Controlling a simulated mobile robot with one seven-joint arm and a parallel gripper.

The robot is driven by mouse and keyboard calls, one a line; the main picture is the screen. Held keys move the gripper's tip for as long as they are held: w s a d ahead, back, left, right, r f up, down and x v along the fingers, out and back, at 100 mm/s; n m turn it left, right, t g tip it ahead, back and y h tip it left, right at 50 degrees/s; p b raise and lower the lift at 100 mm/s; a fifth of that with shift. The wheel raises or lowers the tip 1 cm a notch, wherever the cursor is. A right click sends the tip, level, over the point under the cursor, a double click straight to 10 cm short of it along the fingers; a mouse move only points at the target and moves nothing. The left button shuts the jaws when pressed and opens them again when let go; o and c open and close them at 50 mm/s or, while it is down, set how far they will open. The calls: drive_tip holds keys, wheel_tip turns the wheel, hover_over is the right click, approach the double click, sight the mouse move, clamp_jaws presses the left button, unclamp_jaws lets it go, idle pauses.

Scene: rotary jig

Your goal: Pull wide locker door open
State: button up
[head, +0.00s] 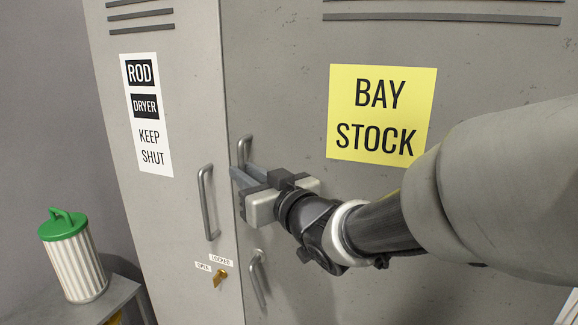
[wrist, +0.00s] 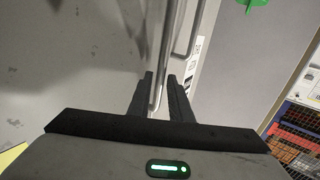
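The wide locker door (head: 480,70) is grey, carries a yellow BAY STOCK label, and looks shut. Its upright bar handle (head: 243,148) is near the door's left edge, partly hidden by my gripper. My gripper (head: 243,174) reaches in from the right at the handle. In the wrist view, the handle bar (wrist: 167,50) runs down between the two fingertips of my gripper (wrist: 160,78). The fingers stand apart with a visible gap around the bar, so the gripper looks open.
The narrow ROD DRYER door (head: 180,90) is at left, with its own bar handle (head: 207,200) close to my gripper. A brass latch (head: 220,277) sits below, by OPEN and LOCKED labels. A green-lidded bin (head: 74,262) stands on a grey surface at lower left.

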drive_tip(key=shift+x, duration=1.15)
clamp_jaws()
drive_tip(key=shift+s, duration=0.15)
